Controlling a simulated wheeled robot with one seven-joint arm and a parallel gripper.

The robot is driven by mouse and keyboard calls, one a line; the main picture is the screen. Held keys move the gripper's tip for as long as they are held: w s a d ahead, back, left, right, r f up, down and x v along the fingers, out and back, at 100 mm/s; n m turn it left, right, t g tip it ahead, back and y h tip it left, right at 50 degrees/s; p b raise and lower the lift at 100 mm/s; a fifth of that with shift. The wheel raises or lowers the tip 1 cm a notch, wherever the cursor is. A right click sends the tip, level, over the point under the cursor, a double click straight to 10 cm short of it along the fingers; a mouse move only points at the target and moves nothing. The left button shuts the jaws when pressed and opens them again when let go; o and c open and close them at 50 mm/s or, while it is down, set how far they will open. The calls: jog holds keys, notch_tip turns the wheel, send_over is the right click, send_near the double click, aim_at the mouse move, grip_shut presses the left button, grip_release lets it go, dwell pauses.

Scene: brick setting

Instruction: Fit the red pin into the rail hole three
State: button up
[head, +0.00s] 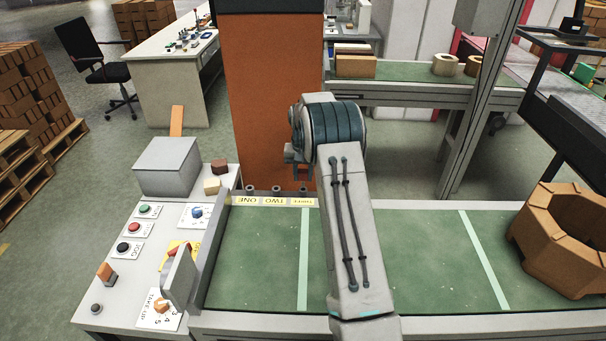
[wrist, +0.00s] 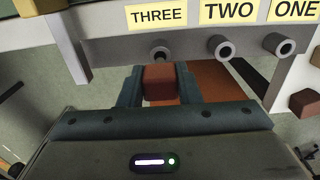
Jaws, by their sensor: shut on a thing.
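The red pin (wrist: 160,82) shows in the wrist view as a reddish block between my gripper's fingers. My gripper (wrist: 158,88) is shut on it. Hole three (wrist: 160,52) is a grey round socket under the THREE label, in line with the pin and just above it in the picture. The pin's end appears outside the socket; the exact gap is unclear. The rail (wrist: 110,47) also carries hole two (wrist: 221,46) and hole one (wrist: 279,45). In the head view my gripper (head: 301,174) hangs behind the rail's label strip (head: 262,201), near the THREE end, partly hidden by my arm.
A green conveyor (head: 262,258) lies in front of the rail, with an orange octagonal part (head: 565,245) at its right. A control panel (head: 118,290) with buttons and a grey box (head: 168,167) stands left. An orange column (head: 270,100) rises behind my gripper.

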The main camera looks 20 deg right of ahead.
aim_at(303, 180)
jog(key=shift+f, duration=0.2)
jog(key=shift+f+b, duration=1.35)
jog(key=shift+f, duration=0.55)
jog(key=o, duration=1.6)
jog(key=shift+c, duration=0.2)
jog(key=shift+r+p, duration=1.6)
jog(key=shift+r, duration=1.45)
